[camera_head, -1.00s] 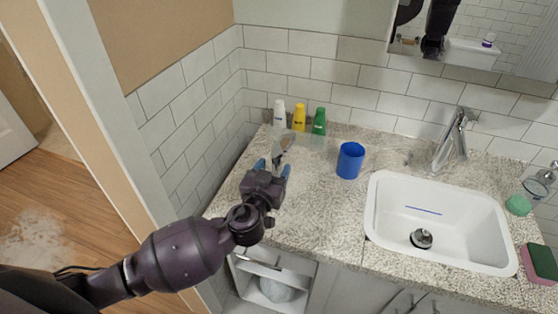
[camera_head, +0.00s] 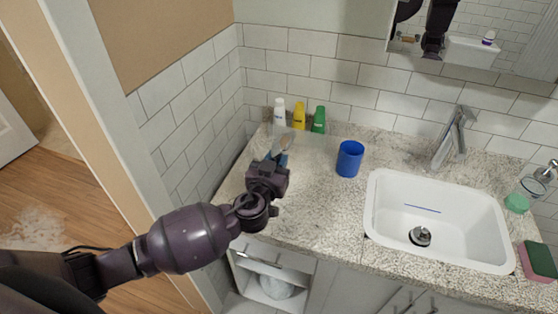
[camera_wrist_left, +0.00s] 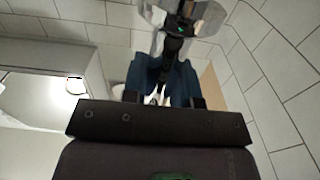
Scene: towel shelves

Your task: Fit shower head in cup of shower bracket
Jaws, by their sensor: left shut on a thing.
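My left gripper (camera_head: 279,159) is above the left part of the counter in the head view. Its blue fingers are shut on a grey, partly clear thing (camera_head: 284,142), whose exact shape is hard to make out; I cannot tell if it is the shower head. In the left wrist view the gripper (camera_wrist_left: 168,88) shows with the same pale grey thing (camera_wrist_left: 207,20) beyond the fingertips, with a dark part in its middle. I cannot make out a shower bracket or its cup in either view. My right gripper is not in view.
A white bottle (camera_head: 279,112), a yellow bottle (camera_head: 299,113) and a green bottle (camera_head: 319,120) stand at the back wall, close beyond the held thing. The front left counter (camera_head: 310,215) is clear.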

